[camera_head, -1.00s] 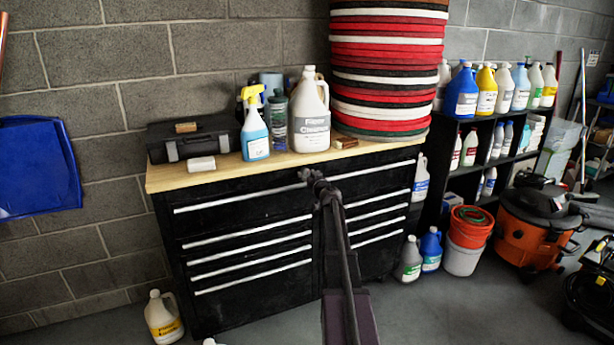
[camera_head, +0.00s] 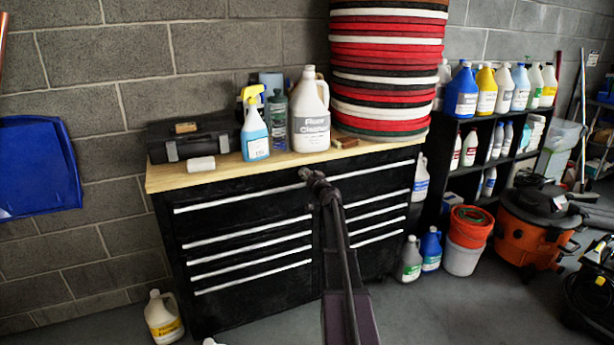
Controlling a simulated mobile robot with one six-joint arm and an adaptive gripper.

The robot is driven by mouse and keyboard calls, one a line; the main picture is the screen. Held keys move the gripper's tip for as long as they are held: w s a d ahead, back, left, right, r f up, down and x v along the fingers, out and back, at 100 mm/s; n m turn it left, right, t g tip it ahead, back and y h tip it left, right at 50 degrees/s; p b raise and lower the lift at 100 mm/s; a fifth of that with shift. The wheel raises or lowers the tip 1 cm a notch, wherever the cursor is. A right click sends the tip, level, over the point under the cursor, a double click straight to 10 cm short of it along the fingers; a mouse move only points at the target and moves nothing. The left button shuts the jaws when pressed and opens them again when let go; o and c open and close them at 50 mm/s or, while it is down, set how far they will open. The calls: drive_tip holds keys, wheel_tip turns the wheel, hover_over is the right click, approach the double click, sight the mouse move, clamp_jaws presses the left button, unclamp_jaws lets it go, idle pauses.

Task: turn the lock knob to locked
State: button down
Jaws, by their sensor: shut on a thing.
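My gripper (camera_head: 305,174) is at the upper front of the black tool cabinet (camera_head: 250,268), just below the edge of its wooden top and between the left and right drawer columns. It is shut at the spot where the lock knob would sit. The knob itself is hidden behind the fingers or too small to make out, so its angle cannot be told. My arm reaches up to it from the bottom middle of the view.
On the wooden top (camera_head: 226,178) stand a black toolbox (camera_head: 190,140), a spray bottle (camera_head: 254,125), a white cleaner jug (camera_head: 310,115) and a tall stack of pads (camera_head: 385,75). Jugs stand on the floor at both sides. An orange vacuum (camera_head: 530,225) is at the right.

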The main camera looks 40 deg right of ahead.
drive_tip(key=m, duration=0.7)
drive_tip(key=shift+w+r, duration=0.1)
drive_tip(key=shift+w, duration=0.05)
idle(0.4)
drive_tip(key=shift+c, duration=1.4)
unclamp_jaws()
drive_tip(key=shift+n, duration=0.4)
